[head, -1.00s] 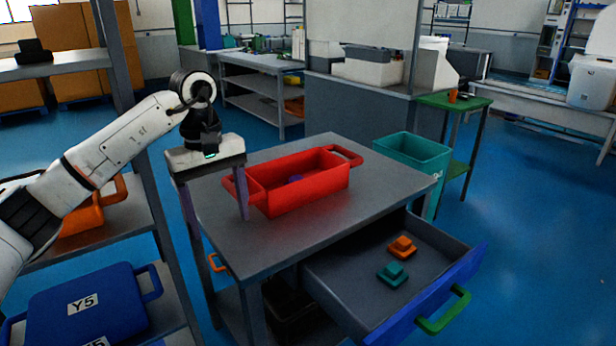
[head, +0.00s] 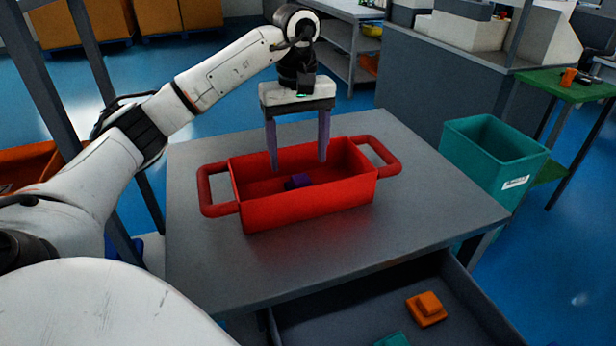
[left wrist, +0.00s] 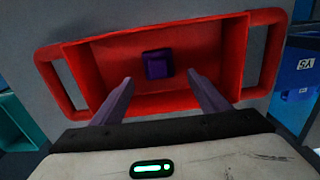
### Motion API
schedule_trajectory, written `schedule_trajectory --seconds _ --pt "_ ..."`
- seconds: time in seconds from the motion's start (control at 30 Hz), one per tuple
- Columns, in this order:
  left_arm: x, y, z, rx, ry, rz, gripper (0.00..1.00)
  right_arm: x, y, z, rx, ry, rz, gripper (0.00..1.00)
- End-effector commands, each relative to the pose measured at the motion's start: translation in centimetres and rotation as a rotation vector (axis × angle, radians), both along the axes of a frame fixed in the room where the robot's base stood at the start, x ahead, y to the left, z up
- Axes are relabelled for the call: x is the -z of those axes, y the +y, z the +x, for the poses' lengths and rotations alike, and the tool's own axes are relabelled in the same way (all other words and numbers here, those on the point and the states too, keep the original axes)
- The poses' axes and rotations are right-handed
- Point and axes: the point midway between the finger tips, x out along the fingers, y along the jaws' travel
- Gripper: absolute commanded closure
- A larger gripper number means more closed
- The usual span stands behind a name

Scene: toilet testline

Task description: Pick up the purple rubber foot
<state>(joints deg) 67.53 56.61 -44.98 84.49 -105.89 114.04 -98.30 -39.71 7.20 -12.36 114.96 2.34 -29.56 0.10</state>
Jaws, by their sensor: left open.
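The purple rubber foot (head: 298,181) lies on the floor of the red bin (head: 310,211), partly hidden by the bin's front wall in the head view. In the left wrist view the purple foot (left wrist: 158,65) shows as a small square block with a raised top, in the middle of the red bin (left wrist: 88,62). My left gripper (head: 298,165) is open and empty above the bin, its two purple fingers pointing down. In the left wrist view its fingers (left wrist: 158,84) stand wide apart, with the foot beyond and between them. My right gripper does not show.
The red bin stands on a grey table (head: 450,208) with clear surface around it. An open drawer below holds an orange foot (head: 427,308) and a teal foot (head: 391,340). A teal bin (head: 492,153) stands right of the table.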

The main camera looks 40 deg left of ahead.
Motion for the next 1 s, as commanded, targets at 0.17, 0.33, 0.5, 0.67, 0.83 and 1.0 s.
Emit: schedule_trajectory --seconds 0.17,0.33,0.5,0.67,0.83,1.0 --pt "1.6 0.0 0.0 0.0 0.0 0.0 0.31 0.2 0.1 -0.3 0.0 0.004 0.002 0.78" --pt "3.6 -0.4 -0.1 0.002 0.003 -0.001 0.31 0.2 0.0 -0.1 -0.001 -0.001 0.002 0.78" --pt "6.0 -0.6 -0.1 0.0 0.0 -0.001 0.31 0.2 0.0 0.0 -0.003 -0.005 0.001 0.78" --pt "6.7 -0.6 -0.1 0.0 -0.002 -0.001 0.31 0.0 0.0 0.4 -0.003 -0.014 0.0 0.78" --pt "6.7 -0.6 -0.1 0.0 -0.002 -0.001 0.31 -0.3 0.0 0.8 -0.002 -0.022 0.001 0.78" --pt "6.7 -0.5 -0.1 0.0 -0.002 -0.001 0.58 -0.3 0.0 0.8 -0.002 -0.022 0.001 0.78"
